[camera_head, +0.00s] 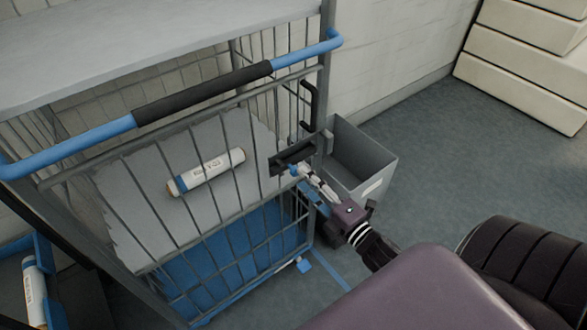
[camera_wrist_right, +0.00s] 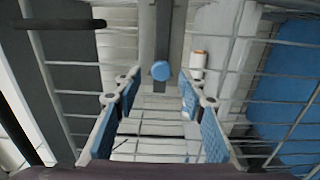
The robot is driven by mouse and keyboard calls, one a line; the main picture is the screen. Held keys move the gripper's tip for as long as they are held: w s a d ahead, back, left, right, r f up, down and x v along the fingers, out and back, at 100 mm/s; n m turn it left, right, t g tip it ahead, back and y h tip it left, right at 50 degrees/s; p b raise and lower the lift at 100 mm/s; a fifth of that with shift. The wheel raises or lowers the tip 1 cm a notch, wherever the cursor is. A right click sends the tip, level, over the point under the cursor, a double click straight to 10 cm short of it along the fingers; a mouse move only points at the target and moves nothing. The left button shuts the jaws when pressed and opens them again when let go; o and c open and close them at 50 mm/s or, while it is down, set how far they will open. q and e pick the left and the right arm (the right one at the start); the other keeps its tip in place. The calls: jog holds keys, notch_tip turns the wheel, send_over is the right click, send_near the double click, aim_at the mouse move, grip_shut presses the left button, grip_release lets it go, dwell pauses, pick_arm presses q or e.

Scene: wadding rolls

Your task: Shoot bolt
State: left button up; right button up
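The bolt sits on a dark grey latch plate (camera_head: 292,158) at the right edge of the cage trolley's barred door. In the right wrist view its round blue knob (camera_wrist_right: 160,71) stands out from a grey metal bar. My right gripper (camera_head: 298,180) is close in front of the latch, at the trolley's right side. In the right wrist view the right gripper (camera_wrist_right: 158,85) is open, with its blue-padded fingers apart. The knob appears between the fingertips, with a gap on both sides; whether it is within their depth I cannot tell. My left gripper is not in view.
A white wadding roll (camera_head: 206,172) lies on the trolley's grey shelf behind the bars. A blue push bar with black grip (camera_head: 203,92) crosses the trolley top. A grey bin (camera_head: 362,158) stands right of the trolley. Grey floor (camera_head: 430,150) is clear farther right.

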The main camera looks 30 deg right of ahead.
aim_at(296, 175)
jog(key=shift+w+a, duration=0.15)
jog(key=shift+w, duration=2.35)
jog(key=shift+c, duration=0.5)
jog(key=shift+f, duration=0.1)
grip_shut()
